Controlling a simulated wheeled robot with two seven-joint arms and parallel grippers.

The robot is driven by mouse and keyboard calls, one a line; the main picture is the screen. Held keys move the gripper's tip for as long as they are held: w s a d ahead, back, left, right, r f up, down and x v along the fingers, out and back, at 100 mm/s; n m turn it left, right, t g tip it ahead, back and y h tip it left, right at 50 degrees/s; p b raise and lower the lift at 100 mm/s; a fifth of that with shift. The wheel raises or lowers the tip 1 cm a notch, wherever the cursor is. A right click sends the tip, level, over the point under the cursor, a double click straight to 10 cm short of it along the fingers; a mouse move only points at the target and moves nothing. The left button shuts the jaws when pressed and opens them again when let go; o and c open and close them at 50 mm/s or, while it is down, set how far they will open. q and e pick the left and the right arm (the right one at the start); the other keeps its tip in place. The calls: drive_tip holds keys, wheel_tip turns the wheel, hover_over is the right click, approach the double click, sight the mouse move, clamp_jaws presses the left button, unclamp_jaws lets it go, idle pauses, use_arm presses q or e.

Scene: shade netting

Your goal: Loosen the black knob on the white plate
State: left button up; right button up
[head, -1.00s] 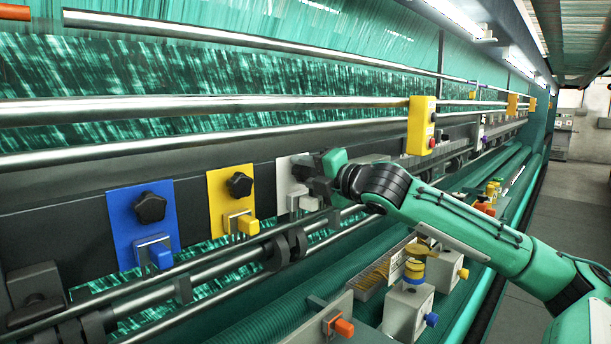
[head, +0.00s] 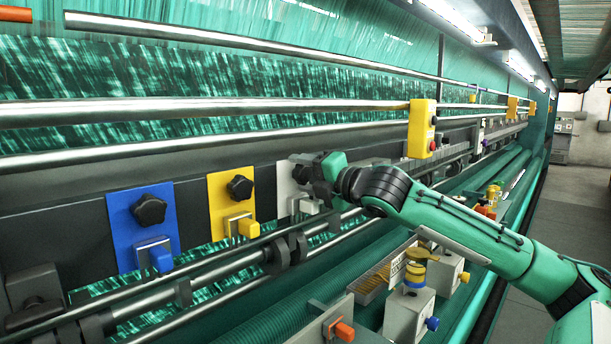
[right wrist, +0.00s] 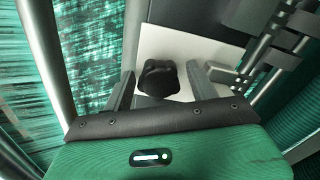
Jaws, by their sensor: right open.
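The white plate (head: 284,188) is the third plate along the dark rail in the head view, right of the yellow one. In the right wrist view the white plate (right wrist: 195,47) carries the black knob (right wrist: 160,79), which has a lobed rim. My right gripper (right wrist: 160,68) is open, with one finger on each side of the knob and gaps visible beside it. In the head view my right gripper (head: 308,172) covers much of the plate and hides most of the knob. My left gripper is out of view.
A blue plate (head: 122,222) and a yellow plate (head: 217,198) carry similar black knobs to the left. Each plate has a small latch below its knob. Metal rods run above and below. A yellow switch box (head: 422,128) hangs to the right, above my right arm.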

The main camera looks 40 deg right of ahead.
drive_tip(key=shift+s, duration=0.15)
drive_tip(key=shift+s+d+f+b, duration=0.1)
drive_tip(key=shift+s+b, duration=0.45)
drive_tip(key=shift+b, duration=0.1)
drive_tip(key=s+d+b, duration=0.1)
drive_tip(key=s+b, duration=0.5)
drive_tip(key=s, duration=0.6)
drive_tip(key=shift+s, duration=0.2)
